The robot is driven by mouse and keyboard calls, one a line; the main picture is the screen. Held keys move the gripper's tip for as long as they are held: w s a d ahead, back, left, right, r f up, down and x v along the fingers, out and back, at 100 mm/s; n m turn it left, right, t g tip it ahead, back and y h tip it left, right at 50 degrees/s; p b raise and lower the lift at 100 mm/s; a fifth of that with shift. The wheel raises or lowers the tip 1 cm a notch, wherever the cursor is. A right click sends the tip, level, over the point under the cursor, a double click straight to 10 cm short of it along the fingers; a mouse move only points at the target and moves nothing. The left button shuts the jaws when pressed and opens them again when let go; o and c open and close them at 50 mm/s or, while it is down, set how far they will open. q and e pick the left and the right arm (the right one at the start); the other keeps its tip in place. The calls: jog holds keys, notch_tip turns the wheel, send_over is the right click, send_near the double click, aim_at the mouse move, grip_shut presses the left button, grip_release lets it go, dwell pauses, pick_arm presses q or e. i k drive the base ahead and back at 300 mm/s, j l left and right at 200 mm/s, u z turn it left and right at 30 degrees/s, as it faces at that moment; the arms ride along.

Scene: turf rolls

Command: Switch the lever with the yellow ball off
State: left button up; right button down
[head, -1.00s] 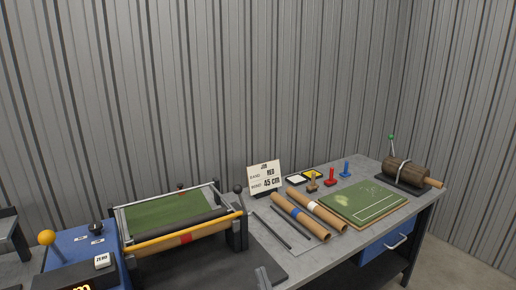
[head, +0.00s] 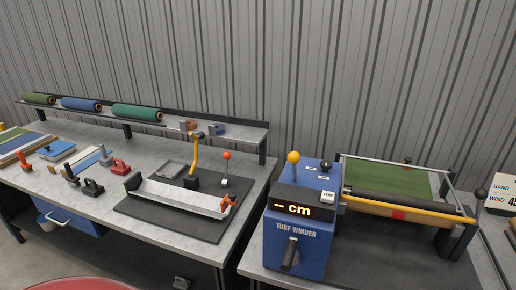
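The lever's yellow ball (head: 293,157) stands upright on a thin stalk at the left of the blue turf winder (head: 299,238), just behind its display. The stalk's foot is hidden behind the dark display housing (head: 291,208), which shows orange dashes and "cm". The winder's front carries its name and a dark crank handle (head: 290,255). I cannot tell from this view which lever position is on or off. Neither of my grippers can be made out in the head view.
Right of the winder is a frame with green turf (head: 390,182) and a yellow bar (head: 405,207). A white-labelled button (head: 328,197) sits on the winder. The left bench has a red-ball lever (head: 227,156), an orange post (head: 194,155) and several tools. Turf rolls (head: 137,112) lie on its shelf.

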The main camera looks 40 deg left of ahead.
aim_at(293, 157)
jog(key=u, duration=0.85)
jog(key=i+j+z, duration=0.1)
jog(key=j+z, duration=0.15)
jog(key=j, duration=0.3)
